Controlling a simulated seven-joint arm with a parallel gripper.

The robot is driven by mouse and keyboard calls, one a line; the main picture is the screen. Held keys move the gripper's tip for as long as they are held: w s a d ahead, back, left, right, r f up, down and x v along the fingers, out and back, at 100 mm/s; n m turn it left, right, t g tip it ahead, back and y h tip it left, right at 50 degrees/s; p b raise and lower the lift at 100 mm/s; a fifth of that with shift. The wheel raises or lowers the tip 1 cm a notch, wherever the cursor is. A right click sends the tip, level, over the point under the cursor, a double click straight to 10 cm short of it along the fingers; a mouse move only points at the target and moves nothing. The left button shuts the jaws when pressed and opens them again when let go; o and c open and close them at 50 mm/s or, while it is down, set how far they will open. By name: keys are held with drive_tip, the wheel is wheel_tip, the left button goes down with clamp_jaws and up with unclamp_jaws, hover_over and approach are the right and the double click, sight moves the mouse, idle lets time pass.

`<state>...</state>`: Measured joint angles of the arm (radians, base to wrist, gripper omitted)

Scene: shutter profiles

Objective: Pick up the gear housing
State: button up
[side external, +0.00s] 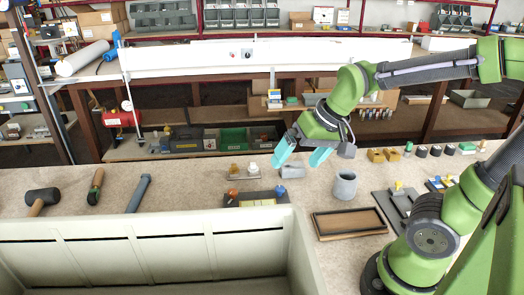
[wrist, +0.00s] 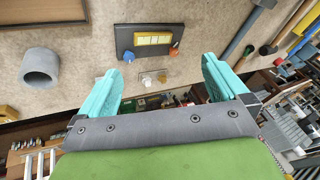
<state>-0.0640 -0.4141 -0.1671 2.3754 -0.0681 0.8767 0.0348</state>
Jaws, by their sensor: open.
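I cannot tell for certain which part is the gear housing. The likeliest is a grey hollow cylinder (side external: 344,186), standing upright on the bench to the right of my gripper. It also shows at the left of the wrist view (wrist: 40,67), its open end visible. A smaller grey part (side external: 292,170) lies close below my fingers in the side view; I cannot make it out in the wrist view. My gripper (side external: 300,158) is open, with cyan fingers spread wide and nothing between them. In the wrist view, the gripper (wrist: 160,78) is apart from the cylinder.
A dark plate with a yellow label (side external: 257,199) and small fittings (side external: 243,169) are left of the grey parts. A shallow brown tray (side external: 349,223) lies in front of the cylinder. Yellow blocks (side external: 376,155) are behind right. A mallet (side external: 42,198) lies far left.

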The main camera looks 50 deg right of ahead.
drive_tip(key=w+d+f+m+g+h, duration=0.25)
drive_tip(key=w+d+f, duration=0.35)
drive_tip(key=d, duration=0.4)
drive_tip(key=h, duration=0.2)
approach(292, 165)
drive_tip(key=shift+m+t, duration=0.25)
drive_tip(key=shift+m, duration=0.3)
drive_tip(key=x, duration=0.2)
drive_tip(key=s+x, duration=0.1)
drive_tip(key=x, duration=0.1)
drive_tip(key=shift+w+d+f, duration=0.1)
drive_tip(key=shift+d+f, duration=0.1)
drive_tip(key=shift+f, duration=0.05)
drive_tip(key=shift+x, duration=2.85)
drive_tip(key=shift+w+a, duration=0.1)
drive_tip(key=shift+w, duration=0.1)
drive_tip(key=c, duration=1.1)
